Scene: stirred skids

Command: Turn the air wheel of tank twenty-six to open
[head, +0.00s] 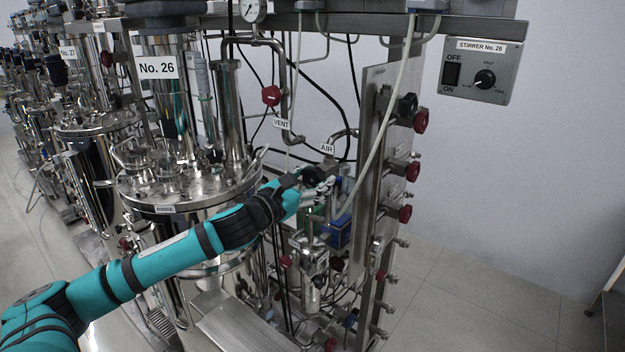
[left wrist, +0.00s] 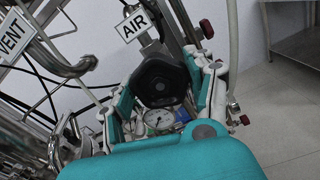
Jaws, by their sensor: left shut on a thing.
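Tank twenty-six (head: 190,187) is a steel vessel at centre left with a "No. 26" label (head: 158,67). The "AIR" tag (head: 327,148) hangs on the pipework to its right. My left gripper (head: 318,178) reaches in below this tag, its fingers partly hidden among the fittings. In the left wrist view, the black air wheel (left wrist: 162,80) sits between the two fingers of my left gripper (left wrist: 165,90), just below the "AIR" tag (left wrist: 133,23). The gripper is shut on the wheel. My right gripper is not in view.
A "VENT" tag (head: 281,123) and a red knob (head: 271,95) are left of the air line. A steel panel (head: 372,150) with several red knobs stands to the right. A pressure gauge (left wrist: 158,119) sits below the wheel.

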